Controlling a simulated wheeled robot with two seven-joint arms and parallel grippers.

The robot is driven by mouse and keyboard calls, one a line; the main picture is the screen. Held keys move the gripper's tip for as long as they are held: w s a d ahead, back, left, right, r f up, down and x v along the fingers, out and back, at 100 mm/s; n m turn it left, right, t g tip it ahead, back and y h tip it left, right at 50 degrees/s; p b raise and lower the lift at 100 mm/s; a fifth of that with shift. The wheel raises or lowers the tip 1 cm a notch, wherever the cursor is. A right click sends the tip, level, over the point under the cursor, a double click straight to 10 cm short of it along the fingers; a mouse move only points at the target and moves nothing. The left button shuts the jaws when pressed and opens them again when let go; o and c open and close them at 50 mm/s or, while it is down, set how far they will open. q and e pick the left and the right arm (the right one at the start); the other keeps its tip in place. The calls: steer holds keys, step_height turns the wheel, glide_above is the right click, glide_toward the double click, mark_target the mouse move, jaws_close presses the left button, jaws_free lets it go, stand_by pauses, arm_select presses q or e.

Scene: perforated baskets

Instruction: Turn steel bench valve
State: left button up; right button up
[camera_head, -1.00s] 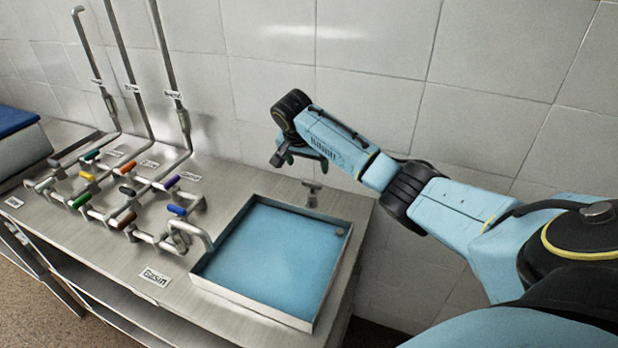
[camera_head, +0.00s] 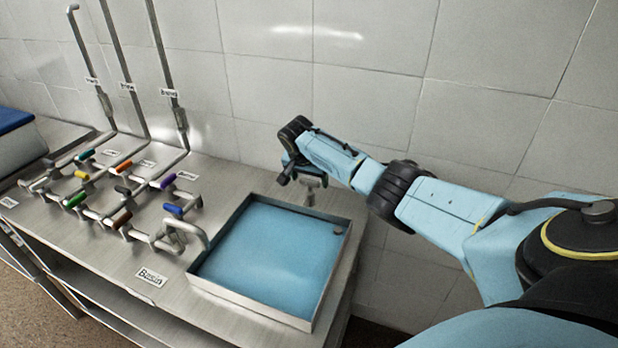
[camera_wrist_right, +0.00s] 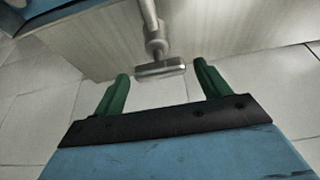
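The steel bench valve (camera_head: 310,183) stands at the back edge of the bench, behind the blue basin. It has a short stem and a T-shaped grey handle. In the right wrist view the handle (camera_wrist_right: 160,68) lies just ahead of the space between my green fingertips. My right gripper (camera_head: 290,177) is beside the valve, close to its left side in the head view. In the right wrist view the gripper (camera_wrist_right: 160,84) is open, with nothing between its fingers. I cannot tell whether the handle is touched. My left gripper is not in view.
A blue-bottomed basin (camera_head: 321,290) with a raised metal rim fills the bench's right end. Several coloured valve handles, such as a purple one (camera_head: 168,181), and steel pipes (camera_head: 171,75) stand at the left. A tiled wall (camera_head: 370,95) is close behind.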

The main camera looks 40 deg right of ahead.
steer(key=c, duration=0.8)
